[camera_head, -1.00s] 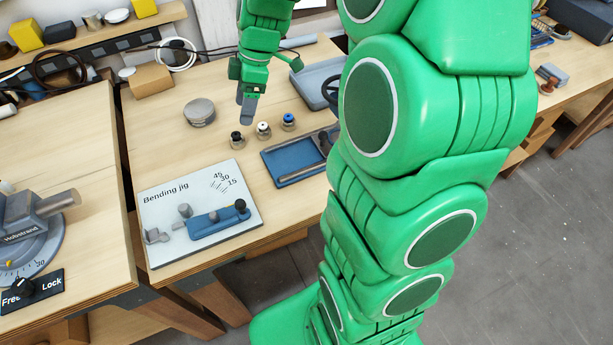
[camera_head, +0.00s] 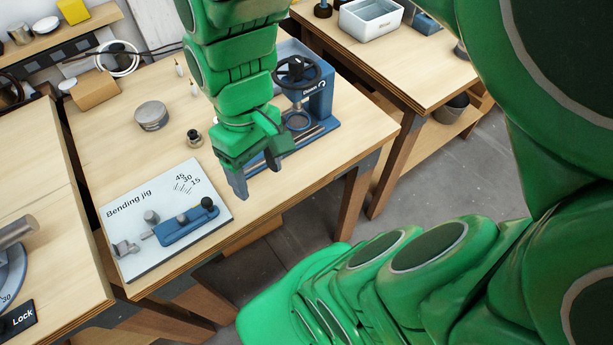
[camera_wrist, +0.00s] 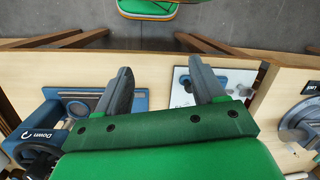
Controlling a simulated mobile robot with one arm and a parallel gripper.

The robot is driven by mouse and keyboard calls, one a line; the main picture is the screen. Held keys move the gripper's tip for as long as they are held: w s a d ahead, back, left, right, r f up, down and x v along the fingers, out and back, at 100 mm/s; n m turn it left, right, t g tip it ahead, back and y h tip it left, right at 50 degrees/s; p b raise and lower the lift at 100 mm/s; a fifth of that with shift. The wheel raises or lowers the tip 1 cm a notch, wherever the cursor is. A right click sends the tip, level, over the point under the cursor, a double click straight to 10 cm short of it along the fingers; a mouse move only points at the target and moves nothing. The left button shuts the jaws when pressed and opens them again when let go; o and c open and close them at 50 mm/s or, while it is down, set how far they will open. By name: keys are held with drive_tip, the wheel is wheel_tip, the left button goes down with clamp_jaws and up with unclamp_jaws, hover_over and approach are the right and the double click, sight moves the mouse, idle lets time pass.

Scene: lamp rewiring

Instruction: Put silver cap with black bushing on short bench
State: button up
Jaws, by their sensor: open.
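A silver cap with a black bushing (camera_head: 194,138) stands upright on the middle bench (camera_head: 112,155), between the round grey tin and the bending jig. The white and blue caps are hidden behind my arm. My gripper (camera_head: 257,177) is open, to the right of the black-bushing cap and apart from it, over the front part of the middle bench. I cannot tell which bench is the short one.
The bending jig (camera_head: 125,211) lies at the bench front, left of my gripper. A blue press with a black handwheel (camera_head: 297,72) stands right of my arm. A round tin (camera_head: 151,115) is behind the cap. A right bench (camera_head: 425,72) holds a white tray (camera_head: 371,18).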

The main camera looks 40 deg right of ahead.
drive_tip(key=s+m, duration=0.1)
drive_tip(key=s+d+m, duration=0.1)
drive_tip(key=s, duration=0.1)
drive_tip(key=s+m, duration=0.1)
drive_tip(key=shift+s+d+h, duration=0.4)
idle(0.9)
